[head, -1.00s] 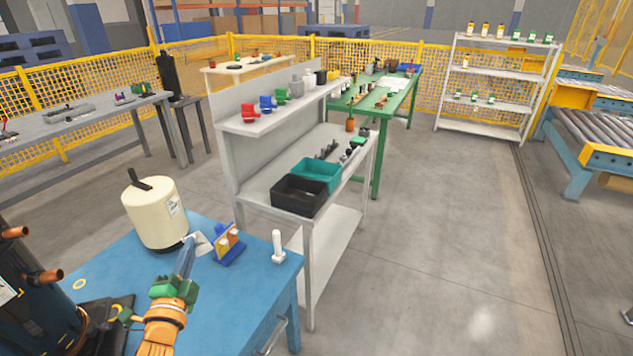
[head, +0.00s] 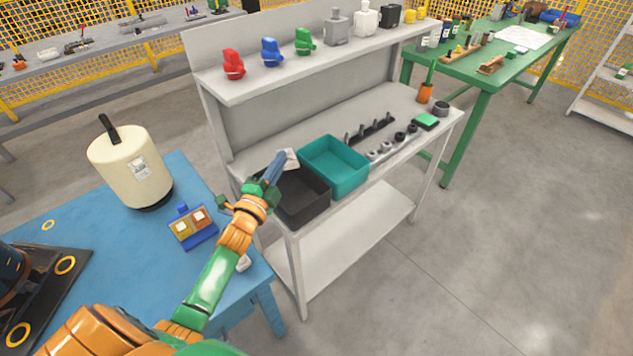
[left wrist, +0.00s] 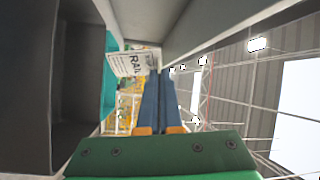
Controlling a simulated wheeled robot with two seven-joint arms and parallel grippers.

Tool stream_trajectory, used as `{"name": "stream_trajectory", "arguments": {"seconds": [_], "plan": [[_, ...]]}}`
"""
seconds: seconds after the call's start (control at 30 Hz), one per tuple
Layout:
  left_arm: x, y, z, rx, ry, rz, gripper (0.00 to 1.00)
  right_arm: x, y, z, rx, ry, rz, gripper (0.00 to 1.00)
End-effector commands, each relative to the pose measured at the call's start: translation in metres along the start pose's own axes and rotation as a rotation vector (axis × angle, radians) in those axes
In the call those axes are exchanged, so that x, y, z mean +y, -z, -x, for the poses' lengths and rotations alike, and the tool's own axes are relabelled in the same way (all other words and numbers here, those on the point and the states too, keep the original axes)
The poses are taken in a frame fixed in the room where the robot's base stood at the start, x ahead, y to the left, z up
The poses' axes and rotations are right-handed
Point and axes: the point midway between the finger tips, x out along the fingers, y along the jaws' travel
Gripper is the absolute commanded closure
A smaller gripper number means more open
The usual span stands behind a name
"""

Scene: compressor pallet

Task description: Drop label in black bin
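My left gripper (head: 280,158) reaches over the back left part of the black bin (head: 308,205) on the grey workbench. Its blue fingers are close together on a small white label (head: 292,159), which sticks out at the fingertips. In the left wrist view the label (left wrist: 130,64), with dark print on it, shows at the tips of the fingers (left wrist: 160,73). The dark wall of the black bin (left wrist: 25,80) fills the left of that view. The gripper and arm hide part of the bin's left side. My right gripper is not in view.
A teal bin (head: 335,169) stands right against the black bin. Small dark parts lie farther right on the bench. A shelf (head: 310,65) with coloured items runs above the back. The blue table (head: 100,250) holds a cream tank (head: 130,168) and a blue holder (head: 192,228).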

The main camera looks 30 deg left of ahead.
Motion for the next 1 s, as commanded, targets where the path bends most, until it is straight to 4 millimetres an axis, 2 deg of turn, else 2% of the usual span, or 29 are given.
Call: {"name": "stream_trajectory", "arguments": {"seconds": [0.17, 0.43, 0.73, 0.8, 0.87, 1.0], "plan": [[0.016, -0.004, 0.002, 0.0, 0.0, 0.0, 1.0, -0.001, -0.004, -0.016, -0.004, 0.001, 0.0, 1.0], [0.057, -0.015, 0.006, 0.0, 0.0, 0.0, 1.0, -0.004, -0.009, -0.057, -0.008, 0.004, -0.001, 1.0], [0.057, -0.015, 0.006, 0.0, 0.0, 0.0, 1.0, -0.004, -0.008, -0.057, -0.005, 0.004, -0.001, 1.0], [0.057, -0.015, 0.006, 0.0, 0.0, 0.0, 0.8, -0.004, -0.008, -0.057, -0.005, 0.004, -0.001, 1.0], [0.057, -0.015, 0.006, 0.0, 0.0, 0.0, 0.64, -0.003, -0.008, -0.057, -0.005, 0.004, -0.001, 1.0], [0.058, -0.015, 0.006, 0.0, 0.0, 0.0, 0.64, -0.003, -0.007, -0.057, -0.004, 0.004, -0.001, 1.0]]}}
